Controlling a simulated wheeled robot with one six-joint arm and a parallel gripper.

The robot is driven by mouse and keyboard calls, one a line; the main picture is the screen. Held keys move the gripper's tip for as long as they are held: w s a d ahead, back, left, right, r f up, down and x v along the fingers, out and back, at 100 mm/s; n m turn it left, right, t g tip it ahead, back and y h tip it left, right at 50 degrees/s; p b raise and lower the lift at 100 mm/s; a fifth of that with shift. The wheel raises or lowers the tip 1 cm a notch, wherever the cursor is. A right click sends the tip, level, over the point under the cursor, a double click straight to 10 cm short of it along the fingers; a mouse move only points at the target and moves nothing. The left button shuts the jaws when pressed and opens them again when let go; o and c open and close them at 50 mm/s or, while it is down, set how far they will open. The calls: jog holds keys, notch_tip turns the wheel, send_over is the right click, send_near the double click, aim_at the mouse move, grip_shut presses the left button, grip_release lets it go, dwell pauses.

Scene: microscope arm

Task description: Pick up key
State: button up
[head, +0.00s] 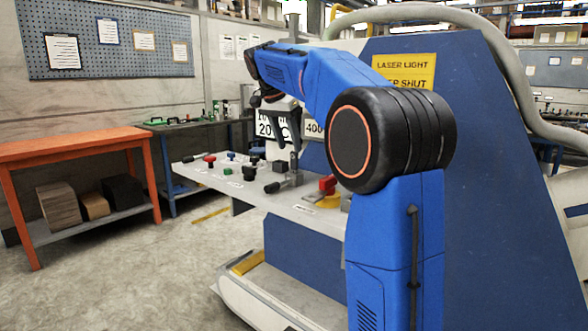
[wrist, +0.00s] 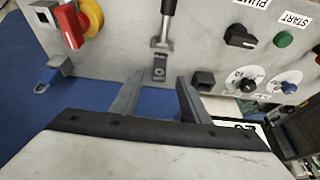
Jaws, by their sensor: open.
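My gripper (wrist: 159,88) is open and empty. Its two fingers are apart over the lower edge of the grey control panel (wrist: 115,45), with a metal lever (wrist: 166,38) just beyond them. In the head view my gripper (head: 287,130) hangs above the panel (head: 225,180). No key can be made out for certain. A small blue tab (wrist: 41,88) sticks out of a grey block (wrist: 61,66) at the left of the wrist view; it may be the key. The fingers are to its right and not touching it.
A red handle (wrist: 70,27) on a yellow disc stands on the panel. A black switch (wrist: 240,37), a green button (wrist: 284,39) and dials (wrist: 287,82) lie to the right. An orange table (head: 80,146) stands at left, with open floor between.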

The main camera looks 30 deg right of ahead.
aim_at(293, 155)
jog(key=shift+x, duration=3.6)
jog(key=shift+s, duration=0.1)
jog(key=shift+c, duration=0.7)
grip_shut()
